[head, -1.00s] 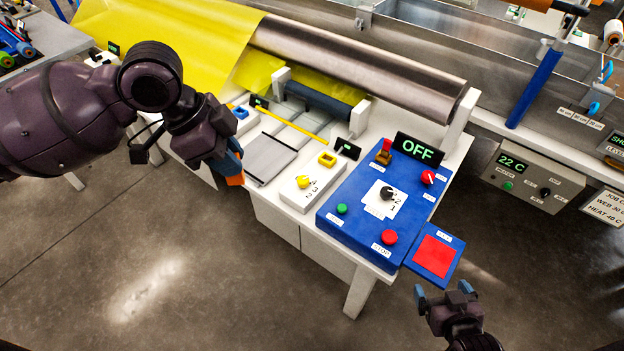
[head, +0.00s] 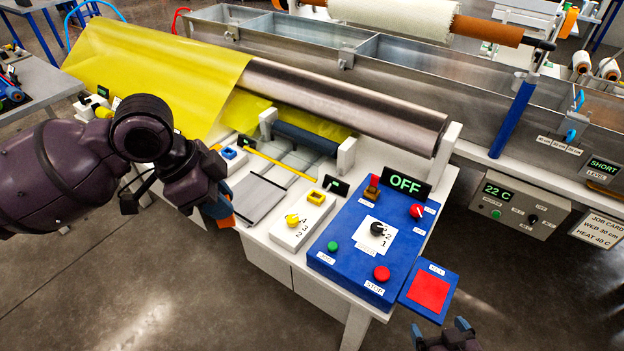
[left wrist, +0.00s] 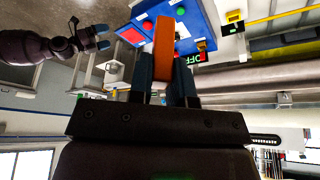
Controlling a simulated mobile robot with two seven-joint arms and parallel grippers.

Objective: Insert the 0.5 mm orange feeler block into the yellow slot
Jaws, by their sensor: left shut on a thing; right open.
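The orange feeler block (head: 227,221) is in my left gripper (head: 219,206), in front of the white bench's front edge. In the left wrist view the block (left wrist: 163,42) stands out between the two blue fingers (left wrist: 163,75), which are shut on it. The yellow slot (head: 316,197) is a small yellow frame on a white unit, to the right of my left gripper and apart from it. My right gripper (head: 441,335) is open at the bottom edge, partly cut off, below the blue panel.
A blue slot (head: 229,153) sits further left on the bench. A grey plate (head: 258,198) lies between. A yellow knob (head: 292,220) stands on the yellow slot's unit. The blue control panel (head: 345,250) with an OFF display is right; yellow web (head: 150,75) and a steel roller (head: 345,105) are behind.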

